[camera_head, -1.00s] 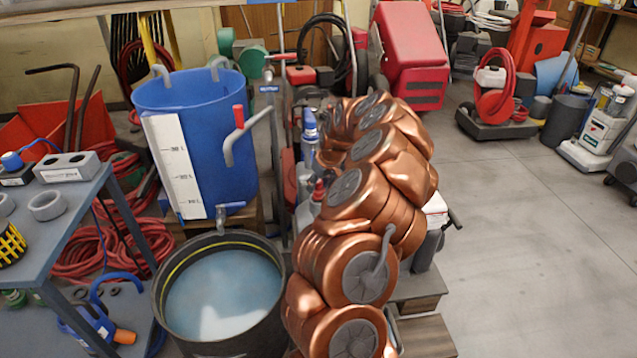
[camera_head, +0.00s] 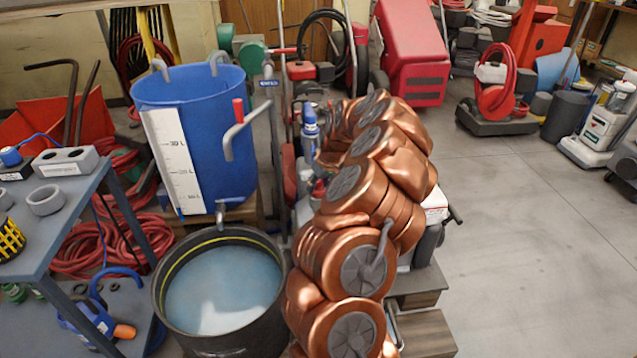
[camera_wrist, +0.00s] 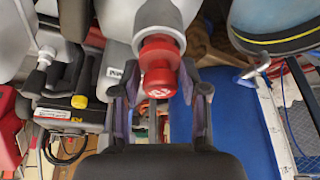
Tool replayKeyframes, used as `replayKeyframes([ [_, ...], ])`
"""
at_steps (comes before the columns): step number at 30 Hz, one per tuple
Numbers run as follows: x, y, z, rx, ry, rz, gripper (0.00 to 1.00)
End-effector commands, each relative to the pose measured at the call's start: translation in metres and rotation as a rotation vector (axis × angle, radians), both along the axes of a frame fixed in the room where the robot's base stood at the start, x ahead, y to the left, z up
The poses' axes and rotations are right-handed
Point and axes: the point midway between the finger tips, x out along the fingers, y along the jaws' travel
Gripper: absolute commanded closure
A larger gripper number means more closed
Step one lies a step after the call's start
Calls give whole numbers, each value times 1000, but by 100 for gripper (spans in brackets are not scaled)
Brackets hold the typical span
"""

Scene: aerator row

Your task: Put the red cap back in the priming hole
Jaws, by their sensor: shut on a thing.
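The red cap (camera_wrist: 160,82) is between the two fingers of my gripper (camera_wrist: 160,92) in the wrist view, and the gripper is shut on it. The cap lines up with a grey neck (camera_wrist: 158,14) that has a red collar at its end. Cap and collar overlap in this view, so I cannot tell whether the cap is seated in the hole or just in front of it. In the head view a small red part (camera_head: 319,187) shows at the edge of my copper-coloured arm. My arm hides the gripper there.
A blue tank (camera_head: 215,130) with a white scale stands left of my arm. A black tub (camera_head: 165,300) of pale water is below it. A grey bench (camera_head: 45,225) is at the left. A red-handled pipe (camera_head: 236,130) sticks out near the arm. Open floor (camera_head: 520,230) lies to the right.

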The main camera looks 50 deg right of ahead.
Motion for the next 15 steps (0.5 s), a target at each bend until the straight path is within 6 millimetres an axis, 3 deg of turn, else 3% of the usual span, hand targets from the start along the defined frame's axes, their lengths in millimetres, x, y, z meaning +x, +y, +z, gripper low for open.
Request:
replayKeyframes([
  [14, 0, 0, -10, 0, 0, 0, 96],
  [15, 0, 0, -10, 0, 0, 0, 54],
])
